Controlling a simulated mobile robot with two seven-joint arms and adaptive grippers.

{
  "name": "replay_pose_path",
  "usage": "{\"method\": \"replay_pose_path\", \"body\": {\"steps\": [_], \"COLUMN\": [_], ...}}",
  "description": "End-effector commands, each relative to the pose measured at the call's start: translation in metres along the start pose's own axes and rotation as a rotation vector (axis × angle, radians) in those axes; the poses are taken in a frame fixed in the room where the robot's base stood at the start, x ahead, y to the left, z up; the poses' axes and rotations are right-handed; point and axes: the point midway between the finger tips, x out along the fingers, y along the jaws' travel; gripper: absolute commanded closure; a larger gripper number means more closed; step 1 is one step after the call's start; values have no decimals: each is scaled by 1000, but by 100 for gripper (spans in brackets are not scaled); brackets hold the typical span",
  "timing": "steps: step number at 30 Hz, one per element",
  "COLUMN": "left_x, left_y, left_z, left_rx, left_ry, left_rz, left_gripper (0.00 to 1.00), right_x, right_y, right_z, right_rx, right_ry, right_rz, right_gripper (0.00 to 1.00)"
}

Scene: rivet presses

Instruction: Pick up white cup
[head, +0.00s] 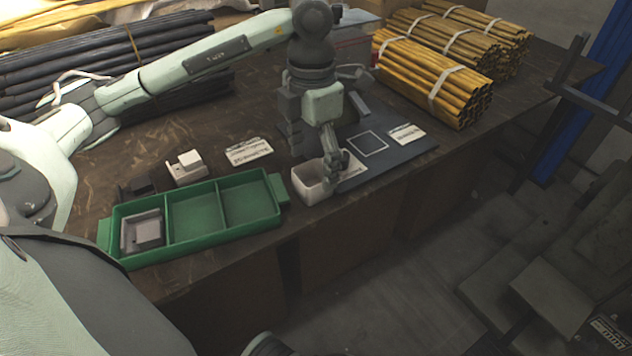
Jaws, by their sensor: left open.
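The white cup (308,184) is a small, square-looking, open-topped vessel. It stands upright near the front edge of the brown table, right of the green tray. My left gripper (334,170) points down over the cup's right side. It is open, with its fingers at the cup's right wall and hiding part of that rim. I cannot tell whether a finger touches the wall. My right gripper is not in view.
The green three-compartment tray (193,211) holds a grey block (142,231) in its left compartment. A white block (186,167) and paper labels (249,151) lie behind it. A dark mat (400,160) lies right of the cup. Bundled yellow rods (430,78) lie at the back right.

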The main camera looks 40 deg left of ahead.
Motion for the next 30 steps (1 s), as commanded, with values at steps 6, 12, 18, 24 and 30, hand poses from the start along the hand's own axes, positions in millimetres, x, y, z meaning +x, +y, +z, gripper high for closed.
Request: {"method": "replay_pose_path", "body": {"steps": [6,12,18,24,30], "left_x": [31,35,35,35,35], "left_y": [2,2,2,2,2], "left_z": [-1,0,0,0,0], "left_rx": [0,0,0,0,0], "left_ry": [4,0,1,1,0], "left_rz": [-2,0,-1,-1,-1], "left_gripper": [24,24,37,61,74], "right_x": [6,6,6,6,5], "right_y": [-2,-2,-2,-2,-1], "right_z": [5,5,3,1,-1], "right_rx": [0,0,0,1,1], "right_ry": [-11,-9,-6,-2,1], "right_rz": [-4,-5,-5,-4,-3], "right_gripper": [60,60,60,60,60]}}
